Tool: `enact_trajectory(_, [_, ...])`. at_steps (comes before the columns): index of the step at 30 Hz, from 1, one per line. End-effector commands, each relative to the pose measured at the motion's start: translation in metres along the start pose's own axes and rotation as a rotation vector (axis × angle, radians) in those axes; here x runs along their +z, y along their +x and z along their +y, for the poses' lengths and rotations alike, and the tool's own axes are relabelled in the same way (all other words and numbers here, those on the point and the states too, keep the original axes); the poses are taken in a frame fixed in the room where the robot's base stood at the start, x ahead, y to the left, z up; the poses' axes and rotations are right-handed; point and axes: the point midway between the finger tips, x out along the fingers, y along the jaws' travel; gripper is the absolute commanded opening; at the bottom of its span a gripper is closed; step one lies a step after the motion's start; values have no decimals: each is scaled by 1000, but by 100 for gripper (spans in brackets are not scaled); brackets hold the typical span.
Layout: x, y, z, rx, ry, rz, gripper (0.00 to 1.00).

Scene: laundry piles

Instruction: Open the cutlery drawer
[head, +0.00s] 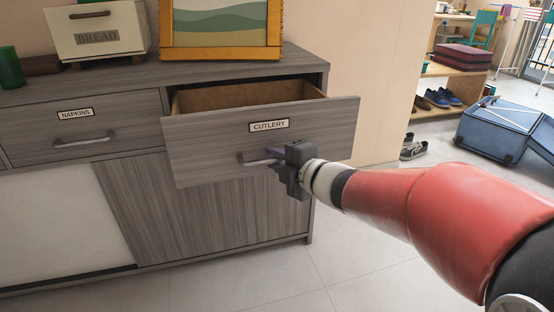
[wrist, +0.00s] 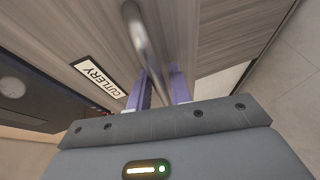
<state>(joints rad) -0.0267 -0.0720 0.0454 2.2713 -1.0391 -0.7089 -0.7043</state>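The cutlery drawer (head: 215,143), a grey wood-grain front with a "CUTLERY" label (head: 269,126), stands pulled well out of the cabinet in the head view. Its tan inside (head: 240,95) shows from above, and the part I can see looks empty. The metal bar handle (head: 255,162) is on the front; it also runs between my fingers in the wrist view (wrist: 141,38). My gripper (head: 274,160) is at the right part of the handle, and its purple fingers (wrist: 161,88) appear shut around the bar. The fingers partly hide the handle.
The napkins drawer (head: 100,128) to the left is shut. A bread box (head: 97,30), a green glass (head: 10,68) and a framed picture (head: 222,25) stand on the cabinet top. A blue suitcase (head: 495,132) and shoes (head: 413,150) are on the floor at right.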

Motion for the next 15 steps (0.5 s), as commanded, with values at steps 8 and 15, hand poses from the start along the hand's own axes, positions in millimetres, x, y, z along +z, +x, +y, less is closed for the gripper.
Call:
enact_trajectory(8, [0,-26,2,2,0,-1,21])
enact_trajectory(15, [0,-65,2,2,-2,-1,21])
